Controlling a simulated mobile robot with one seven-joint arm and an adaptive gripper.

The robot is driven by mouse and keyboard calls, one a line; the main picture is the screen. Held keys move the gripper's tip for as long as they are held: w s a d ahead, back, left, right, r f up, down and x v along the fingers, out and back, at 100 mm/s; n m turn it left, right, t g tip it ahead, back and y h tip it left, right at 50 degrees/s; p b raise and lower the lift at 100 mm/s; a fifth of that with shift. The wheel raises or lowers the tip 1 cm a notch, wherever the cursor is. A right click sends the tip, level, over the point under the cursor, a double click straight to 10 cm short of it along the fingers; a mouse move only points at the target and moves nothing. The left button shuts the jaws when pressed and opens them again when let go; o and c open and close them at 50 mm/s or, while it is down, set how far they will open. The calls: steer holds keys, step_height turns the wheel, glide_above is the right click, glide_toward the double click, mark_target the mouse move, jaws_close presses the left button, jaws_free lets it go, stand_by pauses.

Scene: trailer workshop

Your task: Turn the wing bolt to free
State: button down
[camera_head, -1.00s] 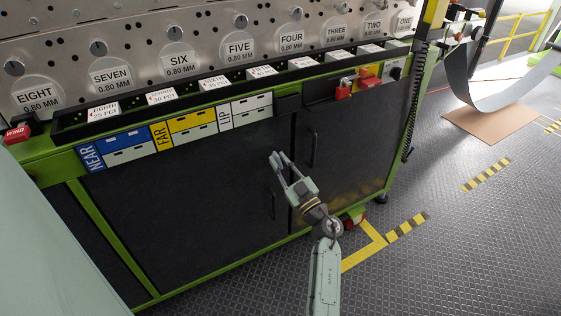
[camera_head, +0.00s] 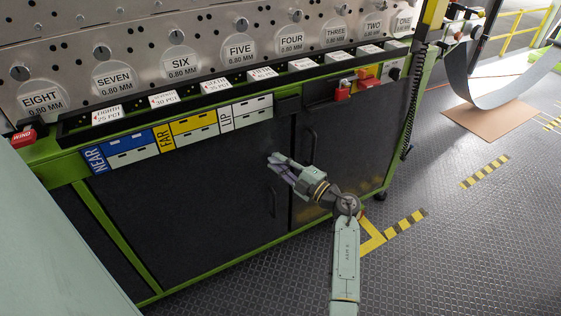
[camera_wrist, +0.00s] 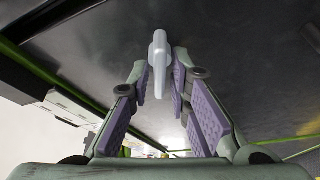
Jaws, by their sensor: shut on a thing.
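A pale grey, narrow piece with a side lug, which looks like the wing bolt (camera_wrist: 158,62), shows between my fingertips in the wrist view. My gripper (camera_head: 275,164) is shut on it, with a purple-padded finger on each side. In the head view my gripper is in front of the dark cabinet doors (camera_head: 215,190), and the piece is too small to make out there. I cannot tell whether the piece is still joined to anything.
A green-framed cabinet with a sloped metal panel (camera_head: 205,45) fills the left and back. A black door handle (camera_head: 308,148) is right of my gripper.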

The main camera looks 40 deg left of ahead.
steer(key=shift+n+h+p, duration=0.45)
steer(key=shift+n+h, duration=0.25)
steer(key=shift+n, duration=1.2)
steer(key=c, duration=1.7)
jaws_free()
steer(key=d, duration=1.2)
